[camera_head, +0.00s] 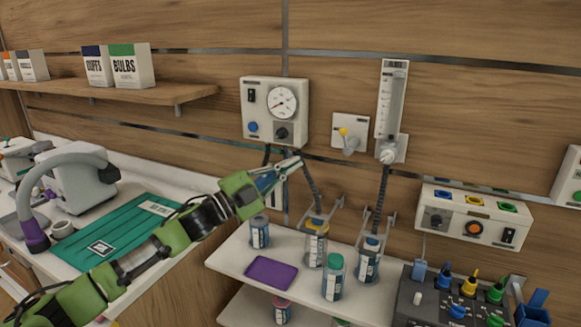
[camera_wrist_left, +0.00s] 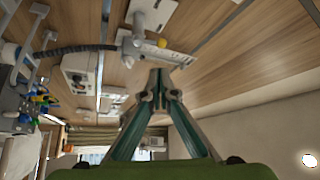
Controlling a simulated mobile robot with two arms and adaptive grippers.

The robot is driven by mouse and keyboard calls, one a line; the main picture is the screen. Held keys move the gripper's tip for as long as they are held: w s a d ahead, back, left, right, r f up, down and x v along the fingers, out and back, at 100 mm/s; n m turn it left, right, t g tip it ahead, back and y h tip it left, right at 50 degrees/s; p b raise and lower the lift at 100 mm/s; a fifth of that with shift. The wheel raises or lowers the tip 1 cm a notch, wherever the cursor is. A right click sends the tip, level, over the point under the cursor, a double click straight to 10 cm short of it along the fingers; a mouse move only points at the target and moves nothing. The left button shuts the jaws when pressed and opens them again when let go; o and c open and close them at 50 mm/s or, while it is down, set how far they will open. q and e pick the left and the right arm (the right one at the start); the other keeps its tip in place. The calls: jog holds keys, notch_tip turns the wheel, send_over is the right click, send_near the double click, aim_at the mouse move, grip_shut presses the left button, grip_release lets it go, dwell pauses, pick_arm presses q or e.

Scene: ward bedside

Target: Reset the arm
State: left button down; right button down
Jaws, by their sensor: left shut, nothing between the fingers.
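My left arm comes in from the lower left in the head view, with green and dark segments. Its gripper (camera_head: 286,172) is raised in front of the wooden wall, just below the gauge box (camera_head: 275,112) and above the white shelf (camera_head: 236,255). In the left wrist view the teal fingers of the gripper (camera_wrist_left: 158,88) meet at their tips. They are shut with nothing between them. In the head view the fingertips overlap the hoses below the gauge box; I cannot tell whether they touch. My right gripper is not in view.
Bottles (camera_head: 333,278) and a purple pad (camera_head: 270,273) are on the white shelf close below my gripper. A teal mat (camera_head: 105,235) lies at left. Cartons (camera_head: 131,65) stand on a wooden shelf.

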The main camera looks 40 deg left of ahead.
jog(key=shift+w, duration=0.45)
